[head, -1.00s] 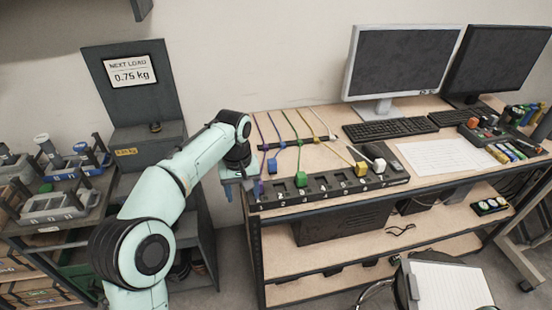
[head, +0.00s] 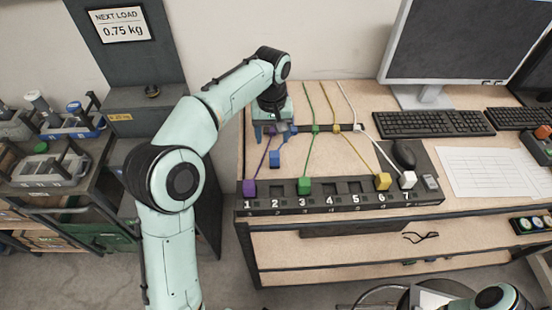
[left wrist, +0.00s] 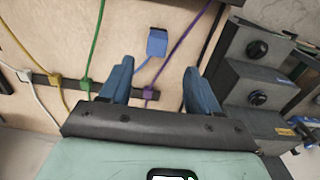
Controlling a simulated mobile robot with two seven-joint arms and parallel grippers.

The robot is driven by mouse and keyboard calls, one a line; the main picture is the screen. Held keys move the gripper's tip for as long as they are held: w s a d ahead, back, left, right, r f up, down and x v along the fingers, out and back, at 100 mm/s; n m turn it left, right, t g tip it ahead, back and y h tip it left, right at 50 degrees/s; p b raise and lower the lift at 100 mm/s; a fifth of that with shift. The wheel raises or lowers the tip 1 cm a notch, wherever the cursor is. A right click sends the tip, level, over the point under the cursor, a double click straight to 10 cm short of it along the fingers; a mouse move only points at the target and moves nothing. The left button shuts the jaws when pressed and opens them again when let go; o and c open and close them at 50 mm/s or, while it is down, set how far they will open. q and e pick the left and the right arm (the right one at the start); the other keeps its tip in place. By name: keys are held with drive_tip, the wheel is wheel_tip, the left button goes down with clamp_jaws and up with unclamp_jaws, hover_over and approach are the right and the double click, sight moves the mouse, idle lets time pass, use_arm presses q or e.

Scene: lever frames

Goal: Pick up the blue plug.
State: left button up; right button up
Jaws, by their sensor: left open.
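The blue plug (head: 275,158) lies on the wooden bench top behind the numbered socket strip (head: 340,202), apart from the strip. A thin blue cable runs from it toward the rear bar. It also shows in the left wrist view (left wrist: 157,42), beyond and between my fingertips. My left gripper (head: 271,134) is over the bench, close behind the blue plug, and points down. In the left wrist view its two blue fingers (left wrist: 159,68) are wide apart with no plug between them. My right gripper is out of view.
A purple plug (head: 249,187) is at 1, a green plug (head: 304,186) at 3, a yellow plug (head: 382,181) at 6 and a white plug (head: 407,180) at 7. The purple cable (left wrist: 185,40) runs close beside the blue plug. A mouse (head: 404,154) and keyboard (head: 433,124) are right.

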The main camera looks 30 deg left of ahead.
sight(275, 154)
use_arm(q)
wheel_tip(275, 154, down, 3)
drive_tip(key=shift+r, duration=0.1)
drive_tip(key=shift+w+f, duration=0.1)
drive_tip(key=shift+f, duration=0.45)
drive_tip(key=f, duration=0.1)
drive_tip(key=f+b, duration=0.1)
drive_tip(key=f, duration=0.1)
drive_tip(key=shift+d+f, duration=0.25)
drive_tip(key=shift+d, duration=0.1)
drive_tip(key=shift+f, duration=0.6)
drive_tip(key=c, duration=1)
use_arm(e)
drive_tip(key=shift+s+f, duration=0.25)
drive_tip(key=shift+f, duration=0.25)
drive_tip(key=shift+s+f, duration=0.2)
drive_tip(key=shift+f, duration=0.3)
